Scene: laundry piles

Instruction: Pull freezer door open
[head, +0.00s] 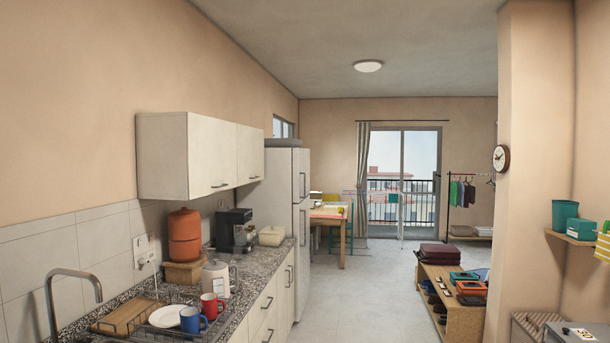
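A tall white fridge-freezer (301,232) stands on the left side of the room, past the end of the kitchen counter. Its front faces right and I see it at a steep angle. An upper door (301,175) and a lower door show, each with a dark vertical handle, and both look shut. Which one is the freezer door I cannot tell from labels. My gripper is not in view.
A granite counter (250,267) with a dish rack, mugs and kettle runs along the left. A low shoe shelf (455,300) and a wall corner stand at right. The floor (360,290) between is clear. A table (328,213) stands beyond the fridge.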

